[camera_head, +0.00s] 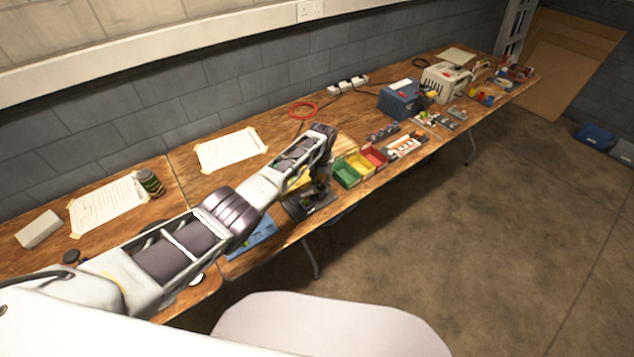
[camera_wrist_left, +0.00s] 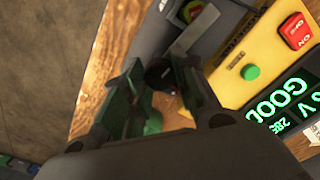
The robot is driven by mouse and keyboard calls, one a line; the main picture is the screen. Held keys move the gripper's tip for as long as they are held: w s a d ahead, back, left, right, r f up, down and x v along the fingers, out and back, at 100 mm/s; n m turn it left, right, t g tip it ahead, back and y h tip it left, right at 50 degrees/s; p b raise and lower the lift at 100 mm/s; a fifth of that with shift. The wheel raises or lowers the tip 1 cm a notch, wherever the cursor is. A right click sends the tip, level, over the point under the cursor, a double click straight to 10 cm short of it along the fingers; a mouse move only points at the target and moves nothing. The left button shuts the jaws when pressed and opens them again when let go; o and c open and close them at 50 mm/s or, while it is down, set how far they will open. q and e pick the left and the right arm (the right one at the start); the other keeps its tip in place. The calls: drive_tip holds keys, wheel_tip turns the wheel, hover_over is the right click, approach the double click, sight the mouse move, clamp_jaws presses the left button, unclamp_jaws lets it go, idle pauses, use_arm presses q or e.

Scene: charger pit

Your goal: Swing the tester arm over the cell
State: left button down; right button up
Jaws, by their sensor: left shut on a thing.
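The yellow tester (camera_wrist_left: 238,75) fills the right of the left wrist view, with a green button, a red ON/OFF switch and a lit display reading GOOD. In the head view it is mostly hidden behind my left arm. My left gripper (camera_wrist_left: 162,82) is shut on a dark round knob (camera_wrist_left: 160,74), which looks like part of the tester arm. A flat grey bar (camera_wrist_left: 195,30) lies just beyond the knob. My left gripper (camera_head: 318,196) is mostly dark and small in the head view.
Green, yellow and red bins (camera_head: 347,174) stand right of my gripper on the wooden bench (camera_head: 212,183). A blue mat (camera_head: 262,232) lies beside my forearm. A blue box (camera_head: 402,99) and a white device (camera_head: 446,80) stand farther along. Taped papers lie towards the wall.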

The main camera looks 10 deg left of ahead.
sight(321, 184)
use_arm(q)
drive_tip(key=shift+r+n+p, duration=0.1)
drive_tip(key=shift+n+p, duration=0.2)
drive_tip(key=shift+n, duration=0.5)
drive_tip(key=shift+w, duration=0.1)
drive_tip(key=c, duration=1.1)
unclamp_jaws()
drive_tip(key=shift+r, duration=0.1)
wheel_tip(321, 184, up, 12)
drive_tip(key=shift+f, duration=0.2)
